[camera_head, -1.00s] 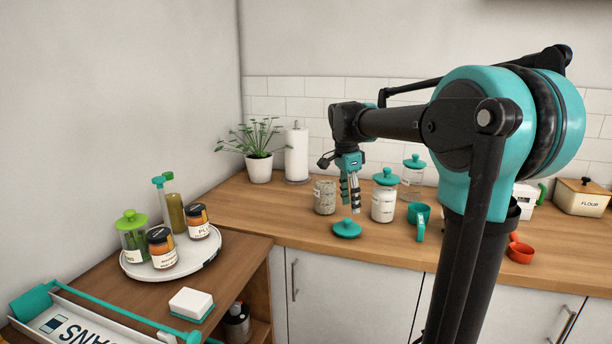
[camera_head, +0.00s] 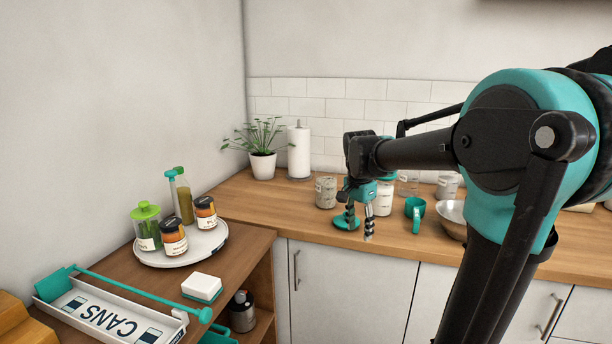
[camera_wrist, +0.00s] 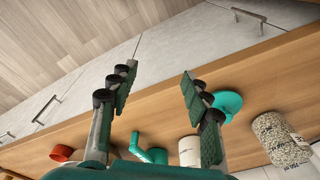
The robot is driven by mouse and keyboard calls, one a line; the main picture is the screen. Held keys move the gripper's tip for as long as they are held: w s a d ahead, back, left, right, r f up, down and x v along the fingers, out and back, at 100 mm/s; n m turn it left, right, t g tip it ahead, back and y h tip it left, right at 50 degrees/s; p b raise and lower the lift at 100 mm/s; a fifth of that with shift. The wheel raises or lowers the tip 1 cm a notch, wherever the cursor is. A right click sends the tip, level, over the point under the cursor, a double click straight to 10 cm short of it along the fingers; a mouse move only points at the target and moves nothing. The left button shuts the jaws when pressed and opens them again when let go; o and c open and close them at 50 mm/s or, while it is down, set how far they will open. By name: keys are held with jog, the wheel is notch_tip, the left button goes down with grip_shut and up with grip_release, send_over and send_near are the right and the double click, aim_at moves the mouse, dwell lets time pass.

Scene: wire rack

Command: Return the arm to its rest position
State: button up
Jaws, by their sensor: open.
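My gripper (camera_head: 360,226) is open with nothing between its fingers. It hangs fingers-down near the counter's front edge, in front of the jars. In the wrist view its two fingers (camera_wrist: 159,72) stand well apart, with cabinet doors and the counter edge behind them. My arm reaches in from the right and is still extended over the counter. A loose teal lid (camera_head: 339,223) lies on the counter just behind and left of the fingers; it also shows beside a finger in the wrist view (camera_wrist: 229,103).
On the wooden counter (camera_head: 262,211) are an open speckled jar (camera_head: 325,192), a teal-lidded jar (camera_head: 384,199) partly hidden by my gripper, a teal cup (camera_head: 414,208) and a metal bowl (camera_head: 452,217). A paper towel roll (camera_head: 299,153) and plant (camera_head: 262,164) stand behind.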

jog(key=s+d+f+n+t, duration=0.3)
jog(key=s+f+n, duration=0.8)
jog(key=s+f, duration=0.7)
jog(key=shift+d+f+y, duration=0.15)
jog(key=shift+d+y, duration=0.15)
jog(key=shift+y, duration=0.1)
